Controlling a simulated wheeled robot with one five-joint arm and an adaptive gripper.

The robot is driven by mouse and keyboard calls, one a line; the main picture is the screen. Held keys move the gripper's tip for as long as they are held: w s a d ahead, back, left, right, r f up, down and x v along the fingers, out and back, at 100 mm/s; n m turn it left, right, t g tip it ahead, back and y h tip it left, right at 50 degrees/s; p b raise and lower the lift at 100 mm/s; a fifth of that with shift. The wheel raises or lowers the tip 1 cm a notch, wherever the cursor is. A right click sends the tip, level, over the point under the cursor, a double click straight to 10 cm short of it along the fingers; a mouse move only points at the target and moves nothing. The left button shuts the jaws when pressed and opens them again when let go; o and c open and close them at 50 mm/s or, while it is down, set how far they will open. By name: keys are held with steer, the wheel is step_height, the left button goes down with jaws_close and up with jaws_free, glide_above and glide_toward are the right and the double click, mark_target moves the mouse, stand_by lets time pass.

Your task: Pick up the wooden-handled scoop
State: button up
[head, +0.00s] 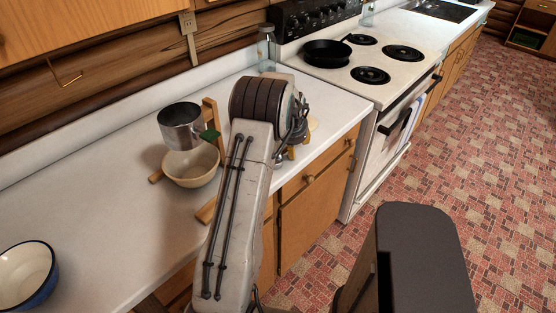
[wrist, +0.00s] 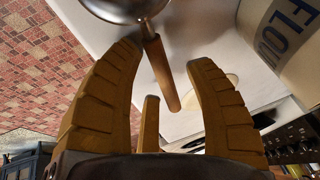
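The wooden-handled scoop (wrist: 161,70) shows in the wrist view, with a shiny round metal bowl at the top edge and a brown handle pointing down into the picture. My gripper (wrist: 166,56) is open, its yellow fingers spread to either side of the handle in the picture. Gaps show between the handle and the fingers, so I see no grip. In the head view my gripper (head: 290,148) is mostly behind my arm, low over the counter. I cannot make out the scoop there.
A flour canister (wrist: 288,42) stands close on the right in the wrist view. In the head view, a metal pot (head: 181,127) sits above a cream bowl (head: 191,167) beside my arm. A stove (head: 345,85) with a black pan (head: 326,53) is beyond.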

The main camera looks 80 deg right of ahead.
jaws_close()
steer(key=shift+r, duration=0.1)
stand_by(0.6)
